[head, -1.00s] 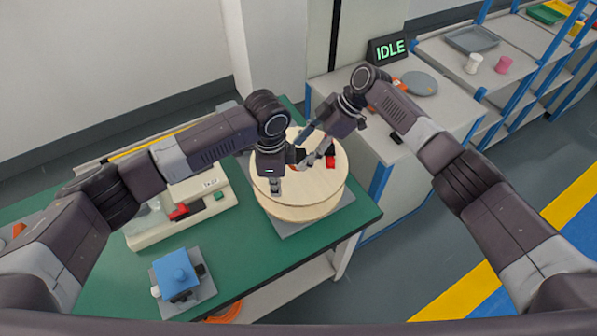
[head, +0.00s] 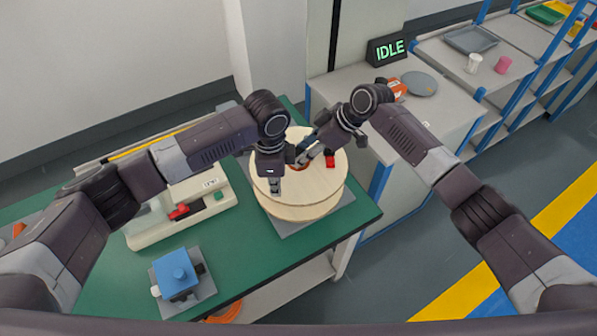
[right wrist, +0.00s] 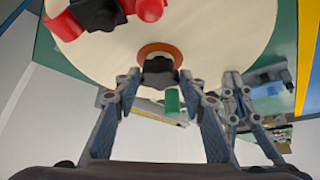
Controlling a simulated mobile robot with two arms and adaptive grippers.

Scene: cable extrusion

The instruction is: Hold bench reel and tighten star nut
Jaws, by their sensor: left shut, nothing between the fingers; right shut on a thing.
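The bench reel (head: 310,196) is a pale wooden spool standing on a grey plate on the green bench. A dark piece that looks like the star nut (right wrist: 160,66) sits at its orange-ringed centre; its shape is partly hidden. My right gripper (head: 303,162) reaches down at the reel's centre; in the right wrist view its fingers (right wrist: 159,80) are on both sides of this dark piece. My left gripper (head: 275,188) points down, shut and empty, at the reel's left part; I cannot tell if it touches the wood. Its fingers also seem to show in the right wrist view (right wrist: 238,110).
A red and black part (right wrist: 97,15) lies on the reel's face off centre. On the bench are a beige device (head: 185,215) and a blue block (head: 178,275) on a grey plate. A cabinet with an IDLE display (head: 389,49) stands behind, with shelves to the right.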

